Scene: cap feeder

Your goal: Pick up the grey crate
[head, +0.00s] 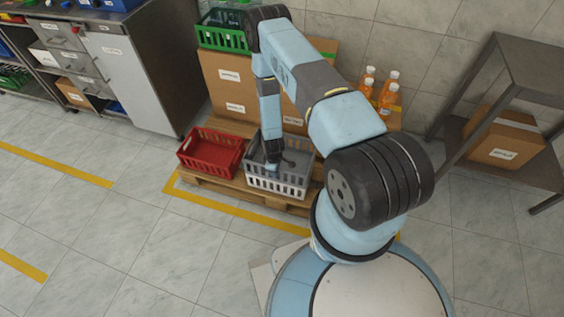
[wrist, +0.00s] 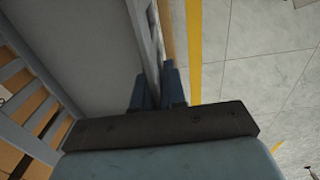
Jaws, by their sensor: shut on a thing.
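The grey crate (head: 277,186) stands on a wooden pallet (head: 240,190) in the head view, with slotted light walls. My gripper (head: 272,166) reaches down to it from above. In the wrist view, the two dark blue fingers of my gripper (wrist: 157,90) are shut on the crate's wall, one inside and one outside. The crate's grey floor (wrist: 85,45) and a slotted side wall show to the left there. My arm hides part of the crate's back in the head view. I cannot tell any gap between crate and pallet.
A red crate (head: 211,153) stands close on the left on the same pallet. Cardboard boxes (head: 232,92) are behind, with a green crate (head: 222,39) on top. Orange bottles (head: 388,90) stand to the right. Yellow-lined floor (head: 232,212) in front is clear.

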